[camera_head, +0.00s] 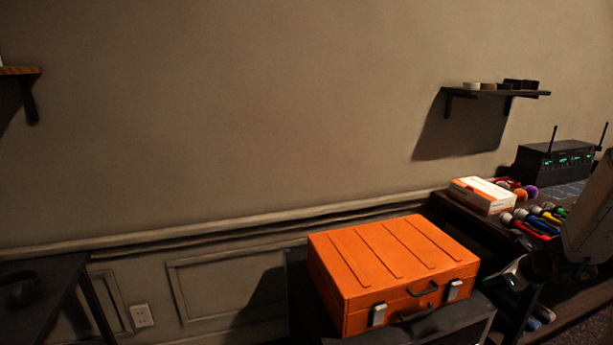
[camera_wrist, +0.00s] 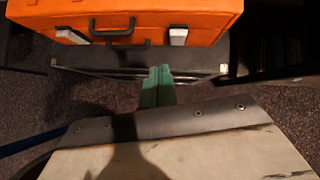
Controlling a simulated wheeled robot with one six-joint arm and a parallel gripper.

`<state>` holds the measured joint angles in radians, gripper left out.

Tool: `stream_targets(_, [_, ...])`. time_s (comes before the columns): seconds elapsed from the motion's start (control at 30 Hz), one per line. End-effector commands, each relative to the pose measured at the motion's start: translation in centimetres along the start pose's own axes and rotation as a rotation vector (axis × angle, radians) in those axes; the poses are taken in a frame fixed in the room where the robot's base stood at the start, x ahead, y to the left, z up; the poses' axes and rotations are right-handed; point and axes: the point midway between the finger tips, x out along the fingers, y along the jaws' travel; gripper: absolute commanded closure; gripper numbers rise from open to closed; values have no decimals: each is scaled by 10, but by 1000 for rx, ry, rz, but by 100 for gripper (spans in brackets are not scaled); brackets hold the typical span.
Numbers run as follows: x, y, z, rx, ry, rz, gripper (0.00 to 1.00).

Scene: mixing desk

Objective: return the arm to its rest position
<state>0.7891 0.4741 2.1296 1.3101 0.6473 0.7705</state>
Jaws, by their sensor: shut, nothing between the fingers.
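My gripper shows in the wrist view (camera_wrist: 157,86) as two green fingers pressed together, with nothing between them. In the head view it is the dark, green-tinted end (camera_head: 514,274) of my arm at the right edge, just right of an orange case (camera_head: 390,262). The case is closed and lies flat, with its handle and two pale latches facing front. In the wrist view the case (camera_wrist: 180,12) is at the top, beyond the fingertips and apart from them.
The case rests on a dark stand (camera_wrist: 205,62). At right, a dark desk holds a white-and-orange box (camera_head: 482,195), several microphones (camera_head: 535,222) and a black receiver (camera_head: 556,162) with antennas. A wall shelf (camera_head: 497,93) hangs above. Dark furniture (camera_head: 40,290) stands at left.

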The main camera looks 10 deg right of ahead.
Motion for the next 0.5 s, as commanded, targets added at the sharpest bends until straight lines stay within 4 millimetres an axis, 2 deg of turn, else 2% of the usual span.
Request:
stream_targets(0.07, [-8,28,1,-170,1,88,100])
stream_targets(0.27, [-47,111,36,-680,-22,310,100])
stream_targets(0.37, [-71,154,51,-935,-32,418,100])
stream_targets(0.5, [-114,217,63,-1316,-37,581,100])
